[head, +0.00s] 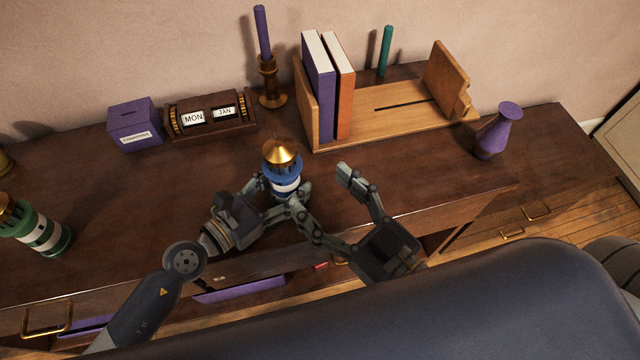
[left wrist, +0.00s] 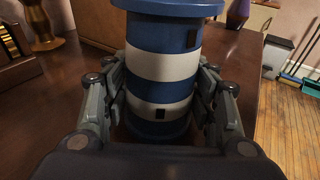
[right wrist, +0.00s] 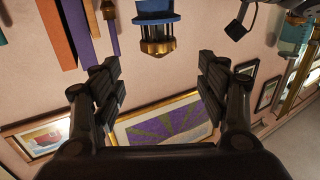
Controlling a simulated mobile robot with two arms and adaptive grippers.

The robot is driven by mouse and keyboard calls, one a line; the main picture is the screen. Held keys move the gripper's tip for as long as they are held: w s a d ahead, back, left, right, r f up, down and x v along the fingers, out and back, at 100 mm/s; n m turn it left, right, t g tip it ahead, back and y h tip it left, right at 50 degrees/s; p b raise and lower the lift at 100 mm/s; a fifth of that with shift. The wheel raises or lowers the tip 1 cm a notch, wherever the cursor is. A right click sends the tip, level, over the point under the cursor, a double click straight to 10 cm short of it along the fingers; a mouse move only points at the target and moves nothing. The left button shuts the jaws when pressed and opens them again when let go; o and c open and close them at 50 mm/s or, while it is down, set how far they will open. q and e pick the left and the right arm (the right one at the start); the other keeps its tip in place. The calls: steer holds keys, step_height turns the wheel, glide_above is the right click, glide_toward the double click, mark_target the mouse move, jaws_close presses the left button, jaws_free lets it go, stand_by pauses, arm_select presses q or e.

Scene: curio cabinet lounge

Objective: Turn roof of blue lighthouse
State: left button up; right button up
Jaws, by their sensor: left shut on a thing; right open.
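The blue lighthouse (head: 287,186) has blue and white bands and a gold domed roof (head: 281,151). It stands upright on the dark wooden cabinet top. My left gripper (head: 284,198) is shut around its banded body; in the left wrist view the fingers press on both sides of the tower (left wrist: 162,75). My right gripper (head: 325,202) is open and empty, just right of the lighthouse, with one finger in front of it and one to the right. In the right wrist view the gold roof (right wrist: 158,47) appears upside down, beyond the open fingers and not between them.
Behind are a purple box (head: 134,124), a calendar (head: 210,119), a candlestick (head: 269,82) and a wooden book rack (head: 400,114). A purple vase (head: 497,131) stands right. A dark rounded surface (head: 440,310) fills the front.

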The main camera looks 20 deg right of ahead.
steer(key=a+r+n+g+y, duration=0.35)
steer(key=a+n+y, duration=0.25)
steer(key=a+y, duration=0.35)
steer(key=n+g, duration=0.7)
steer(key=g, duration=0.6)
glide_toward(279, 153)
steer(key=shift+t+y, duration=0.25)
steer(key=a, duration=0.3)
steer(key=w+a+f, duration=0.1)
steer(key=a, duration=0.2)
steer(key=a+f, duration=0.1)
steer(key=a, duration=0.3)
steer(key=shift+w+f, duration=0.15)
steer(key=shift+f, duration=0.05)
